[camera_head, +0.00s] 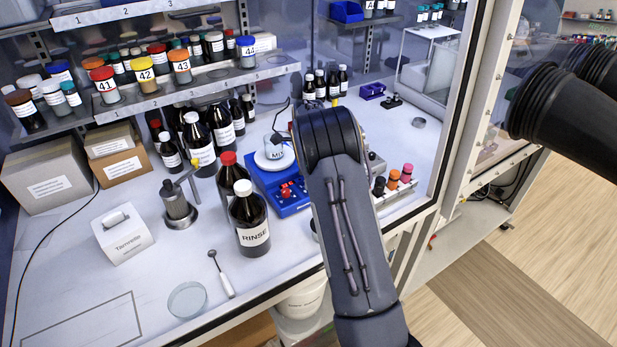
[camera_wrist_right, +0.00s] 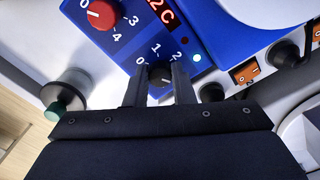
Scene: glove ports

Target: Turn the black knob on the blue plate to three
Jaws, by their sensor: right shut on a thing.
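In the right wrist view, the black knob (camera_wrist_right: 160,73) sits on the front panel of the blue plate (camera_wrist_right: 205,42). The marks 0, 1 and 2 show around the knob's upper side. Its lower side is hidden, and I cannot make out where its pointer is set. My right gripper (camera_wrist_right: 160,84) has a finger on each side of the knob and is shut on it. In the head view, the blue plate (camera_head: 259,175) stands on the bench with a white top. My right arm covers its right part and hides the right gripper. My left gripper is not in view.
A red knob (camera_wrist_right: 102,14) sits beside the black one on the panel. A white device with an orange switch (camera_wrist_right: 245,72) stands to the right. In the head view, the RINSE bottle (camera_head: 249,222) stands close in front of the plate. Black glove sleeves (camera_head: 560,115) jut in at right.

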